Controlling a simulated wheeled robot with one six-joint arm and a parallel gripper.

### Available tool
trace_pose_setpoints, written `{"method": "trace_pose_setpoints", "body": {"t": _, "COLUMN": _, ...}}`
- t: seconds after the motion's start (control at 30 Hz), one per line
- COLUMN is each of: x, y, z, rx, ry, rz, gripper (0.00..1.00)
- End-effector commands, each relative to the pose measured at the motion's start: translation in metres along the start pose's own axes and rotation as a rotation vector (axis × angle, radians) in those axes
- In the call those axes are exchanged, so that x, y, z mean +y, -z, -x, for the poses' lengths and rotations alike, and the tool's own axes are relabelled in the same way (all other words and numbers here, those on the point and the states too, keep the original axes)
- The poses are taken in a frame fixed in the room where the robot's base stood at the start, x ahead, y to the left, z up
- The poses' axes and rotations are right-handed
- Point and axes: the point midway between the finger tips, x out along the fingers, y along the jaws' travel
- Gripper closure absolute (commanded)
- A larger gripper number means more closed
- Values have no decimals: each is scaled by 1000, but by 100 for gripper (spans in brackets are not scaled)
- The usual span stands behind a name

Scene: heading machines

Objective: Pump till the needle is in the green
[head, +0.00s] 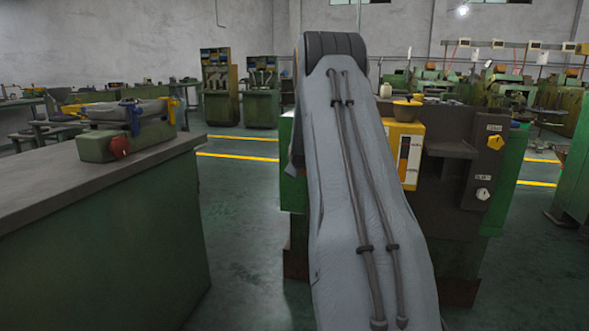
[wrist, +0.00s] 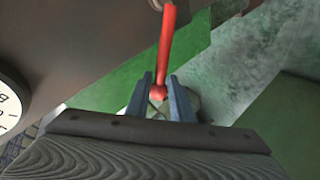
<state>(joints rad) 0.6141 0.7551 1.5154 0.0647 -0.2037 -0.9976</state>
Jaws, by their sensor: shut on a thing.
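In the wrist view, a red lever (wrist: 167,42) with a rounded end comes down from the top. Its lower end is between the two fingers of my gripper (wrist: 160,84), which is shut on it. Part of a round white gauge (wrist: 10,102) shows at the left edge, with a letter B and dark marks. Most of its face is cut off, and I see neither the needle nor a green zone. In the head view my own arm hides my gripper, and I cannot make out the lever or gauge there.
In the head view, a green machine (head: 463,160) with a yellow unit (head: 404,150) and knobs stands behind my arm. A green bench (head: 95,213) with tools fills the left. Open floor (head: 247,225) lies between them. More machines line the back.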

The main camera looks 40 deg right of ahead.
Motion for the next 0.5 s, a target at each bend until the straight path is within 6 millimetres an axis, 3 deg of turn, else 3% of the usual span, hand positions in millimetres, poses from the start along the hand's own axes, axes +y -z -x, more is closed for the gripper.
{"method": "trace_pose_setpoints", "body": {"t": 0.2, "x": -2, "y": 2, "z": 0, "rx": 1, "ry": 4, "rz": 2, "gripper": 100}}
{"method": "trace_pose_setpoints", "body": {"t": 0.23, "x": -2, "y": 2, "z": 0, "rx": 1, "ry": 4, "rz": 2, "gripper": 74}}
{"method": "trace_pose_setpoints", "body": {"t": 0.27, "x": -2, "y": 2, "z": 0, "rx": 1, "ry": 3, "rz": 1, "gripper": 69}}
{"method": "trace_pose_setpoints", "body": {"t": 0.5, "x": 0, "y": 0, "z": 0, "rx": 0, "ry": 0, "rz": -1, "gripper": 68}}
